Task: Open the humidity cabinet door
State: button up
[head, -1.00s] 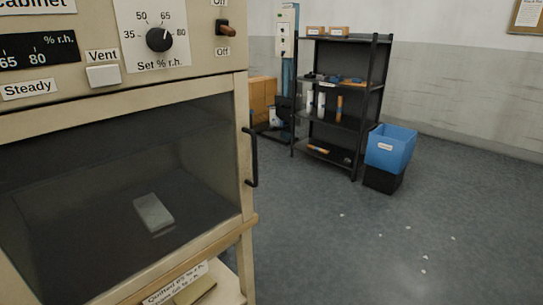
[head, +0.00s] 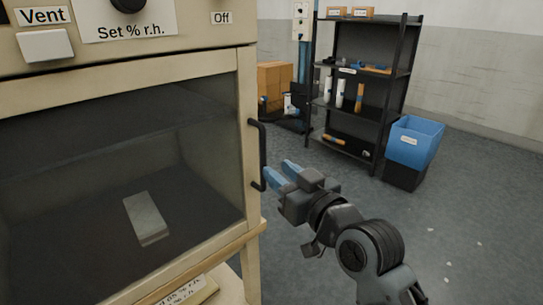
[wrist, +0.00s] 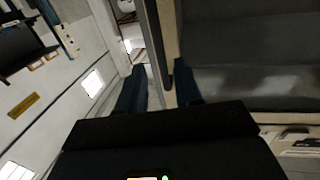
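The humidity cabinet (head: 250,90) fills the left of the head view. Its glazed door (head: 90,150) is shut, with a black vertical bar handle (head: 263,155) on its right edge. A pale grey block (head: 146,218) lies inside behind the glass. My gripper (head: 281,173) is just right of the handle's lower part, blue fingers pointing at it. In the wrist view the two fingers (wrist: 158,88) stand apart, with the cabinet's pale edge (wrist: 166,50) showing between and ahead of them. I cannot tell whether a finger touches the handle.
A black shelf rack (head: 360,100) with rolls and boxes stands at the back. A blue bin (head: 415,140) on a black base is beside it. A wooden ledge (head: 190,265) juts out below the door. The floor (head: 480,220) at the right is clear apart from small white scraps.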

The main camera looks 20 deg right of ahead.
aim_at(264, 160)
jog(key=w, duration=0.5)
jog(key=w+a+p, duration=0.1)
jog(key=w, duration=0.1)
jog(key=shift+w, duration=0.2)
jog(key=shift+c, duration=0.2)
grip_shut()
